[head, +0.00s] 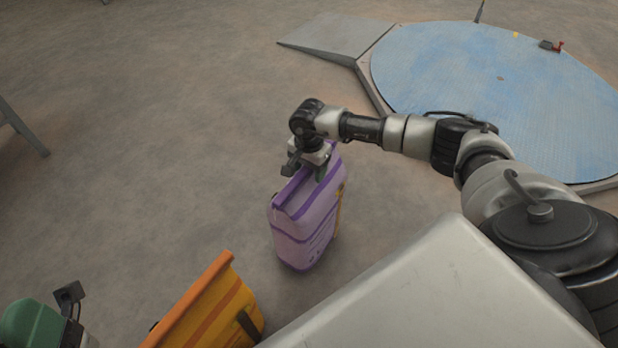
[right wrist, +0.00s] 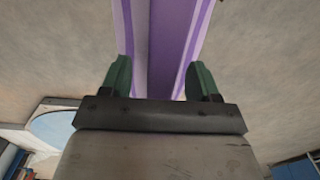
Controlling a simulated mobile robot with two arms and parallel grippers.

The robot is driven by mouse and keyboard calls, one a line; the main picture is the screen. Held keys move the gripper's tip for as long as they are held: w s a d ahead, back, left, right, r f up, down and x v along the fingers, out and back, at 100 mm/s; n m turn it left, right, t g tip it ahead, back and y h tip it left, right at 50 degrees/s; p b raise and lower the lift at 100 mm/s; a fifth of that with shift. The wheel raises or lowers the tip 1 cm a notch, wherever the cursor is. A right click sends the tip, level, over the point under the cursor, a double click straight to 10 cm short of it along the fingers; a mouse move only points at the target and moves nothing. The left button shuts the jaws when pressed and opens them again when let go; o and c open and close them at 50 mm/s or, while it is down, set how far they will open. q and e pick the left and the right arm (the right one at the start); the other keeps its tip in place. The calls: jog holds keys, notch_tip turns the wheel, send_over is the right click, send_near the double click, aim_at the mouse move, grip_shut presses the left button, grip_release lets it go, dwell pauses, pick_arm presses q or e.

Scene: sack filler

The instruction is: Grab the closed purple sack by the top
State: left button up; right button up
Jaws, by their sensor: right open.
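The closed purple sack (head: 306,222) stands upright on the floor in the middle of the head view, its darker purple top edge facing up. My right gripper (head: 308,172) is at the top of the sack, pointing down. In the right wrist view the sack's top (right wrist: 172,45) runs between the two green fingers of my right gripper (right wrist: 158,80). The fingers are apart, one on each side of the top, and I cannot tell whether they touch it. My left gripper (head: 70,305) shows only partly at the lower left; its jaws are not clear.
An orange-yellow sack (head: 215,305) stands at the lower left, near my left arm. A round blue platform (head: 480,85) with a grey ramp (head: 335,38) lies at the upper right. A grey metal leg (head: 25,130) is at the left edge. The floor left of the purple sack is clear.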

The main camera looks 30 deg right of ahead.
jog(key=shift+f, duration=0.15)
grip_shut()
dwell(0.7)
